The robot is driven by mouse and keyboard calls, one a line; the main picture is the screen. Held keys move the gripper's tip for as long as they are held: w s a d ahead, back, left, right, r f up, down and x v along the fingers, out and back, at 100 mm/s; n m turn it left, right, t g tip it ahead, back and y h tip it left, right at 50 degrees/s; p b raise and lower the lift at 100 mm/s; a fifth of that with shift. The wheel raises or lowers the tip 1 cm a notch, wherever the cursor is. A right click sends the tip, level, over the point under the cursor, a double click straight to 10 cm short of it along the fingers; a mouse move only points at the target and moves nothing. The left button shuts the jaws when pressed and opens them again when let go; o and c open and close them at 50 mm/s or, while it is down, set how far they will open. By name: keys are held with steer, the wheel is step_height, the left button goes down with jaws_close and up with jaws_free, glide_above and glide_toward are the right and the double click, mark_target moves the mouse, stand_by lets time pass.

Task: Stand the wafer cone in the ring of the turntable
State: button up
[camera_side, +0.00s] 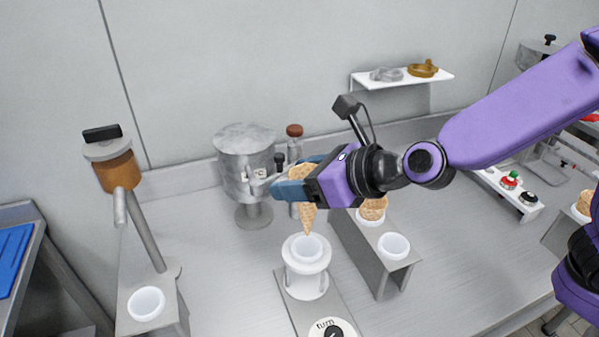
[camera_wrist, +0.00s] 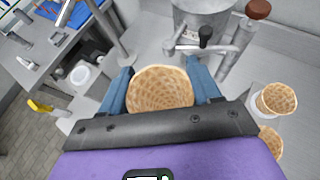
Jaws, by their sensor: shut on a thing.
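My gripper (camera_side: 290,190) is shut on a tan wafer cone (camera_side: 307,215). The cone hangs upright with its tip down, directly over the white ring of the turntable (camera_side: 306,267). In the side view the tip is at about the ring's upper opening; I cannot tell whether it is inside or just above. In the wrist view the cone's round, open top (camera_wrist: 162,88) lies between the two blue fingers. The ring is hidden in the wrist view.
A metal stand with white rings (camera_side: 394,245) is right of the turntable, with another cone (camera_side: 373,208) in it. A steel drum dispenser (camera_side: 245,160) stands behind. An amber dispenser (camera_side: 118,172) with a white cup (camera_side: 146,304) is at left.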

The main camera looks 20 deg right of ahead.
steer(key=shift+f, duration=6.3)
steer(key=o, duration=0.8)
